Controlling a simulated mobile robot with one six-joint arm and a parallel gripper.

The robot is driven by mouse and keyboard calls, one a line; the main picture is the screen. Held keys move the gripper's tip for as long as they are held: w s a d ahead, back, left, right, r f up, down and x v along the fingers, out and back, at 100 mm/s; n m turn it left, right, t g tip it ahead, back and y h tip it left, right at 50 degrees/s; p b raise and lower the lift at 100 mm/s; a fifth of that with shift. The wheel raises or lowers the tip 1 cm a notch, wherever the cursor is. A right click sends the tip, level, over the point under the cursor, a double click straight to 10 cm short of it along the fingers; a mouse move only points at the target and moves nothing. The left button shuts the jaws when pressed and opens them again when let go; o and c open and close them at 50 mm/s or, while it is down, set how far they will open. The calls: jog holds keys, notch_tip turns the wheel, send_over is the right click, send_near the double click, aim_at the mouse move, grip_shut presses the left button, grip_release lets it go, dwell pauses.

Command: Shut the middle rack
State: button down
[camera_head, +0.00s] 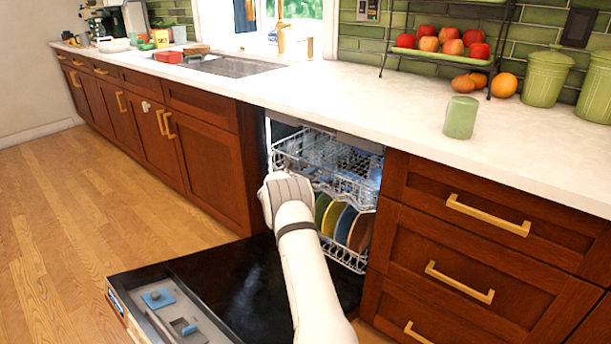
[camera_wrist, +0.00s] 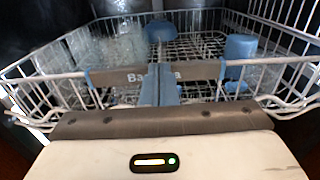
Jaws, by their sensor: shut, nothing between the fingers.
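The middle rack (camera_head: 345,187) is a grey wire basket in the open dishwasher, under the counter. It appears to stand out part way past the cabinet front. In the wrist view its front bar (camera_wrist: 205,71) carries partly hidden lettering, and clear glassware and a blue cup (camera_wrist: 240,48) show inside. My gripper (camera_wrist: 158,72) has its blue-grey fingers shut together and empty, at the middle of the front bar. They overlap the bar in the picture; I cannot tell if they touch it. In the head view my wrist hides the fingers.
The dishwasher door (camera_head: 215,285) lies folded down under my arm. The lower rack (camera_head: 345,255) holds several coloured plates below. Drawers (camera_head: 480,225) close in the right side, cabinets (camera_head: 205,160) the left. The counter (camera_head: 380,115) overhangs the rack.

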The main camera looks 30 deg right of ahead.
jog(key=shift+d+r, duration=0.25)
jog(key=shift+d, duration=0.05)
jog(key=shift+a, duration=0.1)
jog(key=p+v, duration=0.2)
jog(key=v, duration=1.2)
jog(key=shift+a+f, duration=0.25)
jog(key=s+a+r+m+g+y+p, duration=0.3)
jog(key=s+r+m+p, duration=0.2)
jog(key=s+r, duration=0.45)
jog(key=s+a+r+m+g+y+p, duration=0.2)
jog(key=s+r+m+p, duration=0.4)
jog(key=r, duration=0.6)
jog(key=s+a+r+m+y+p, duration=0.3)
jog(key=s+a+r+y+p, duration=0.1)
jog(key=s+a, duration=0.3)
jog(key=s+a+r+m+t+y+p, duration=0.1)
jog(key=s+a+r+m+y+p, duration=0.3)
jog(key=s+a+r, duration=0.3)
jog(key=s+a+r+m+y+p, duration=0.3)
jog(key=s+a, duration=0.4)
jog(key=s, duration=0.8)
notch_tip(320, 180, up, 3)
jog(key=shift+f+m+t+y+p, duration=0.15)
jog(key=shift+m+t+y+p, duration=0.3)
jog(key=shift+p, duration=0.75)
